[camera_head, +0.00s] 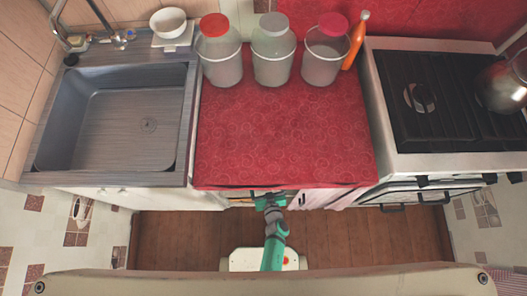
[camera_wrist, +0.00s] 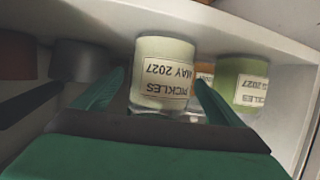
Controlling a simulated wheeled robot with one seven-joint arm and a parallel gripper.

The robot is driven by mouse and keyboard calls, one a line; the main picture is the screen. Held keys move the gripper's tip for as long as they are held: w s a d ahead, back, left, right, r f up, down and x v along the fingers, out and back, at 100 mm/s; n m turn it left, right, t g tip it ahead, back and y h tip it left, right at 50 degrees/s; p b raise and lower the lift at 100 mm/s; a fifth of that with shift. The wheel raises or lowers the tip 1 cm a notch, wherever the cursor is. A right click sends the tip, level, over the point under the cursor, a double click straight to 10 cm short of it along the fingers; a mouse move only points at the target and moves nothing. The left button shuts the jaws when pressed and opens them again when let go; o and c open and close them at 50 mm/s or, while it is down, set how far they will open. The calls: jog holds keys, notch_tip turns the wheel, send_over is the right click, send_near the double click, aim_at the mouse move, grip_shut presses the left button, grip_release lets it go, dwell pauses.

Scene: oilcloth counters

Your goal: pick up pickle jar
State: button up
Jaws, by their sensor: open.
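In the wrist view, a pale whitish-green jar (camera_wrist: 165,58) stands in a white cabinet or drawer space. Its label reads PICKLES MAY 2027, upside down in the picture. A second, greener jar (camera_wrist: 240,80) at right also has a PICKLES label, partly readable. My gripper (camera_wrist: 160,82) is open, with one teal finger on each side of the pale jar's lower part in the picture. I cannot tell whether the fingers touch it. In the head view my gripper (camera_head: 270,199) is low at the counter's front edge, and neither pickle jar shows there.
An orange jar (camera_wrist: 205,74) is partly hidden behind the two jars. A dark pot (camera_wrist: 83,60) and a reddish-brown item (camera_wrist: 17,55) stand left. The red counter (camera_head: 280,140) overhangs, with canisters (camera_head: 273,55) at its back. A sink (camera_head: 120,125) and stove (camera_head: 450,105) flank it.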

jog(key=shift+x, duration=2.2)
jog(key=shift+c, duration=0.6)
jog(key=c, duration=2)
jog(key=shift+w, duration=0.1)
jog(key=shift+c, duration=0.2)
